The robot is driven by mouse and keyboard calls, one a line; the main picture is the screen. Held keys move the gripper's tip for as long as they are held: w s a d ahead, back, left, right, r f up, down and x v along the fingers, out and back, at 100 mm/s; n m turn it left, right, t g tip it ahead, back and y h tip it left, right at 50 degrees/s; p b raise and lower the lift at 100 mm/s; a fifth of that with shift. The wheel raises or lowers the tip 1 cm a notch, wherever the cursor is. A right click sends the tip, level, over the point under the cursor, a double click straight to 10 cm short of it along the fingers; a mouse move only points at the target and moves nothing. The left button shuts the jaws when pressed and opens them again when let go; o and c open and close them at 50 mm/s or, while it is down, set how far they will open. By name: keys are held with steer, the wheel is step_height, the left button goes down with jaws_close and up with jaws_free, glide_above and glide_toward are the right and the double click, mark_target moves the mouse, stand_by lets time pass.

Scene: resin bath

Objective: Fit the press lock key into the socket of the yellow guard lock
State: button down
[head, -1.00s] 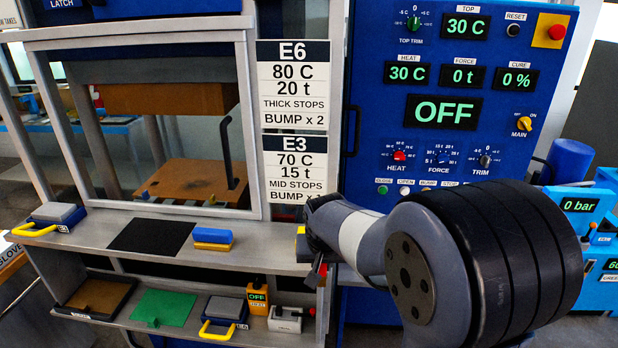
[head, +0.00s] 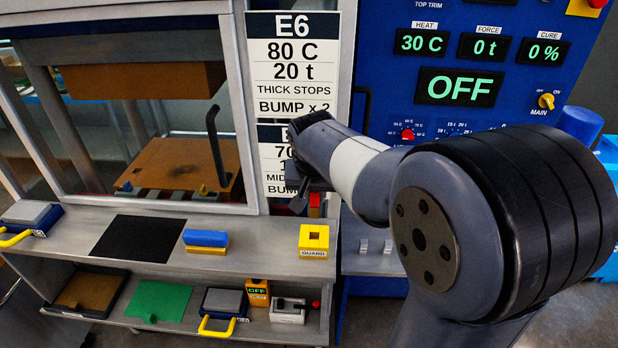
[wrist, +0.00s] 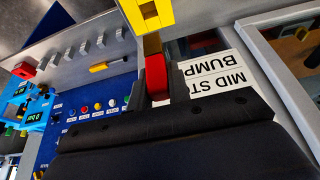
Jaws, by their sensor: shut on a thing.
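The yellow guard lock (head: 314,238) is a small block with a dark square socket on top and a GUARD label on its front, near the right end of the grey press ledge. In the wrist view the guard lock (wrist: 150,10) is at the top edge, partly cut off. My gripper (wrist: 157,92) is shut on the red press lock key (wrist: 155,72). In the head view my gripper (head: 308,185) is above and behind the lock, with the red key (head: 314,203) below it. The key looks apart from the socket; its lower end is hard to make out.
A blue-and-yellow block (head: 205,241) and a black mat (head: 146,236) lie on the ledge to the left. The lower shelf holds a green plate (head: 160,302) and an orange heat display (head: 257,292). The control cabinet (head: 375,105) stands behind my arm.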

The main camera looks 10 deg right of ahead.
mark_target(315, 212)
steer(key=shift+s+r, duration=0.1)
steer(key=shift+r, duration=0.05)
stand_by(0.3)
steer(key=shift+f+b, duration=2.45)
steer(key=shift+f, duration=0.5)
steer(key=shift+f+b, duration=1.45)
steer(key=shift+f, duration=0.2)
steer(key=c, duration=1.3)
jaws_free()
steer(key=shift+o, duration=0.2)
steer(key=b+v, duration=0.1)
steer(key=v, duration=0.9)
steer(key=shift+s+r, duration=0.2)
steer(key=shift+r, duration=0.15)
